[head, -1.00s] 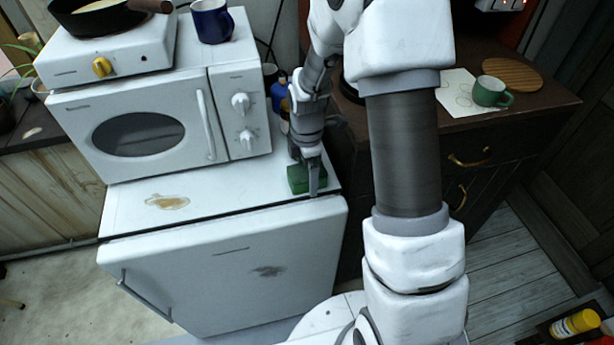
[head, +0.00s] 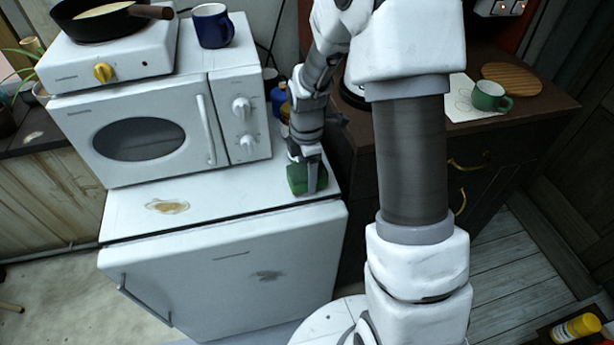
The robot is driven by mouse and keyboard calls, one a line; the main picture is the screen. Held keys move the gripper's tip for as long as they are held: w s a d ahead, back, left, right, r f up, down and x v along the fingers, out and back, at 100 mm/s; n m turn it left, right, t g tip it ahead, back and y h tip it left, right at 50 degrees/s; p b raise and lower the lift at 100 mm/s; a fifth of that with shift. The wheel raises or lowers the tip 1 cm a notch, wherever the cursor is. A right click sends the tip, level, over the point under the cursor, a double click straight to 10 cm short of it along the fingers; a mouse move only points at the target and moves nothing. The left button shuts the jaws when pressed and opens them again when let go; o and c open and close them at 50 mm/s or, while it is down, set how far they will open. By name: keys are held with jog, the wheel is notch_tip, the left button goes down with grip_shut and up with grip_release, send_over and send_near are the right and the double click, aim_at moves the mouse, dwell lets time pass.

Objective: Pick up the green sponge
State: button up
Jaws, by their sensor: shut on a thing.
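The green sponge (head: 297,180) is at the right front corner of the white fridge top (head: 235,193), in the head view. My gripper (head: 310,182) points down over it and is shut on it. One grey finger shows in front of the sponge's near side; the other finger is hidden behind. I cannot tell whether the sponge still touches the fridge top.
A white microwave (head: 150,135) stands left of the sponge, with a blue mug (head: 212,25) on top. Small bottles, one blue (head: 279,98), stand behind my gripper. A dark cabinet (head: 520,125) with a green mug (head: 491,96) is at the right.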

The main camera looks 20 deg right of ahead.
notch_tip(320, 180, up, 2)
jog(key=shift+r, duration=0.15)
jog(key=s+d+r+p, duration=0.1)
jog(key=s+d+r, duration=0.6)
jog(key=s+d, duration=0.1)
jog(key=shift+s, duration=0.25)
